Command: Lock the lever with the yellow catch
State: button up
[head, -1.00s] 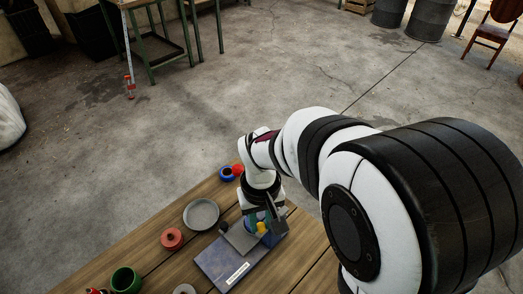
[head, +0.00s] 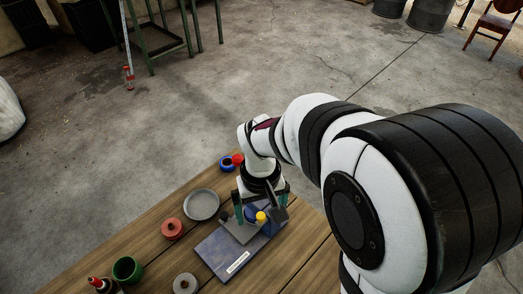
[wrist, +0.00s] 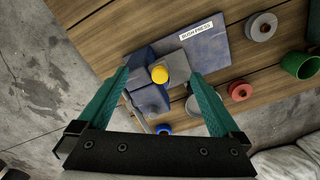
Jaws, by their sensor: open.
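The yellow catch (head: 261,217) is a small round knob on the press, which has a blue base (head: 221,253) and a grey plate (head: 240,231). The catch also shows in the wrist view (wrist: 159,74), between the two teal fingers of my gripper (wrist: 160,74) as seen from above. My gripper (head: 262,207) is open, with a finger on each side of the catch and no visible contact. My wrist partly hides the press's far side.
A grey dish (head: 202,205), a red round part (head: 172,229), a green cup (head: 127,269) and a grey ring (head: 185,284) stand left of the press on the wooden table (head: 158,256). A blue ring (head: 227,162) lies near the far edge.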

jog(key=shift+r, duration=3.9)
jog(key=shift+s, duration=0.1)
jog(key=s+d+m+y, duration=0.1)
jog(key=s+d+m, duration=0.2)
jog(key=s, duration=0.5)
jog(key=s+d+m, duration=0.3)
jog(key=s+m, duration=0.2)
jog(key=s, duration=0.4)
jog(key=shift+d+m+y, duration=0.25)
jog(key=shift+m+y, duration=0.05)
jog(key=shift+y, duration=0.1)
